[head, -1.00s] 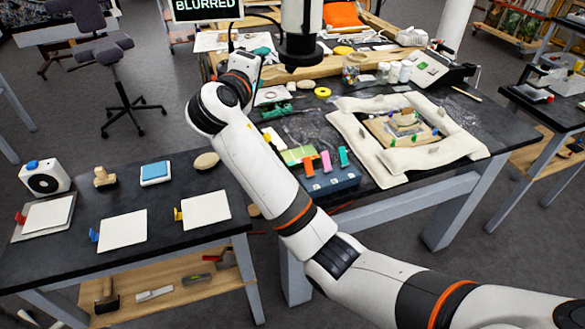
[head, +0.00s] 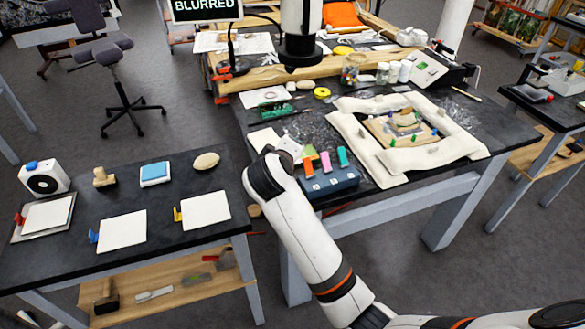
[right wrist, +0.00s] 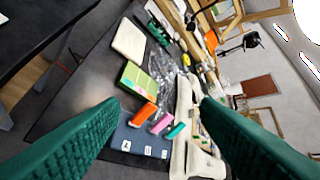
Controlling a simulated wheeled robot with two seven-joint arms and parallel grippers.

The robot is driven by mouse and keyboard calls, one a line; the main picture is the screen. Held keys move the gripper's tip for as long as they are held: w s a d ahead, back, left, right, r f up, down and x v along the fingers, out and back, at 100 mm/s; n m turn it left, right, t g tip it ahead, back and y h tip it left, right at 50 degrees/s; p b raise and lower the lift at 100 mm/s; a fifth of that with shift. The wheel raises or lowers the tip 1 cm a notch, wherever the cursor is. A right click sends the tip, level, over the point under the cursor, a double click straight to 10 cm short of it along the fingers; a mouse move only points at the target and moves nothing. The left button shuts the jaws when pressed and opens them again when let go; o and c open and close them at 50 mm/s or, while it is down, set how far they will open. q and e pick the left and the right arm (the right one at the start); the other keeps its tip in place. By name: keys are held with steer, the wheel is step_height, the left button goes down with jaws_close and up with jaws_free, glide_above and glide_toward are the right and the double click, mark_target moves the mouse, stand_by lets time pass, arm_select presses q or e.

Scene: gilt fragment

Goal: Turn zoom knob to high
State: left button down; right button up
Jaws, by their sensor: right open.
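A microscope with a white upper column (head: 295,15) and a black lower barrel (head: 300,52) hangs over the back of the main table. I cannot make out a zoom knob on it. A small screen (head: 207,10) beside it reads "BLURRED". My right arm reaches over the table's left front part, well in front of the microscope. In the head view its wrist hides the gripper. In the right wrist view my right gripper (right wrist: 160,103) has its green fingers wide apart with nothing between them. My left gripper is not in view.
A blue-grey box (head: 330,181) with orange, pink and teal tabs stands near the right wrist. A white padded frame (head: 438,152) surrounds a fragment on a board (head: 390,134). Jars (head: 393,71) stand behind. A side table (head: 70,258) with cards and pads is at left.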

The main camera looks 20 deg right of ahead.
steer(key=shift+s+d+f+g+y, duration=0.15)
steer(key=shift+s+f, duration=0.35)
steer(key=shift+f, duration=0.2)
steer(key=shift+s+d+f+g+y, duration=0.1)
steer(key=shift+s+f+g+y, duration=0.05)
steer(key=shift+s+f, duration=0.45)
steer(key=shift+w, duration=0.1)
